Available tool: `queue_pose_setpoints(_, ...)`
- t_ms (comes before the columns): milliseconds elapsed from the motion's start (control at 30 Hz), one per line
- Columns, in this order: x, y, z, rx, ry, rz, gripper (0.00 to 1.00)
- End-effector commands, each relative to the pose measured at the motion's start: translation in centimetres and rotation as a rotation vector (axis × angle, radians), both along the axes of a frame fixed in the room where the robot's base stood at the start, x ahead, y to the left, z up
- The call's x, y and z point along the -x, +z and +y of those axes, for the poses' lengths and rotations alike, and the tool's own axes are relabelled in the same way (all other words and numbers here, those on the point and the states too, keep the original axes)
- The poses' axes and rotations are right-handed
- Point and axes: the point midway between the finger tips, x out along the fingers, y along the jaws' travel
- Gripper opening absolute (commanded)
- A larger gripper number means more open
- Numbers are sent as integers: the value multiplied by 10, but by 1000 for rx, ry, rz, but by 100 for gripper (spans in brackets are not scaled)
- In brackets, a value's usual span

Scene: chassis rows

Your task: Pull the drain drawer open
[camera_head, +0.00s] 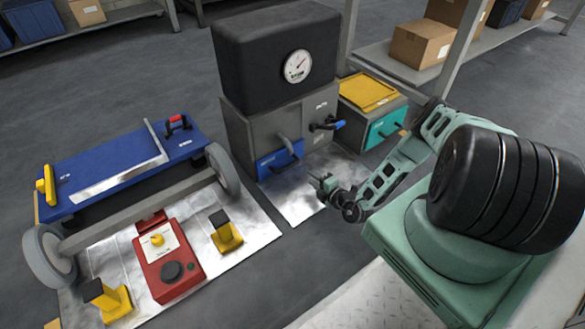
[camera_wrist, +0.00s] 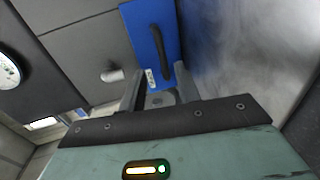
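The drawer with a blue front (camera_head: 268,166) sits low in the grey cabinet under the black gauge housing; its front looks flush with the cabinet. In the wrist view the blue front (camera_wrist: 140,22) carries a dark bar handle (camera_wrist: 161,54) and a small white label. My gripper (camera_head: 322,184) is in front of the cabinet, to the right of and a little below the drawer in the head view. In the wrist view my gripper (camera_wrist: 158,84) has its two fingers apart, with nothing between them. The fingertips are near the handle's end, and the handle is not gripped.
A teal box with a yellow lid (camera_head: 368,92) stands farther right. A blue-decked cart (camera_head: 120,165) and a red control box (camera_head: 168,262) are at left. The metal floor plate (camera_head: 300,205) before the cabinet is clear.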

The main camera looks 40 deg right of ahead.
Motion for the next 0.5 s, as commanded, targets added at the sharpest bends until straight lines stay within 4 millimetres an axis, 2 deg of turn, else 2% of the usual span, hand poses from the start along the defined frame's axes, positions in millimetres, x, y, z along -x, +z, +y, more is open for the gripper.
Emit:
queue_pose_setpoints(33, -12, -7, 1, 3, 5, -3, 33)
queue_pose_setpoints(200, -47, -15, 3, 3, 6, -4, 33)
queue_pose_setpoints(500, -103, -25, 4, 3, 4, -3, 33)
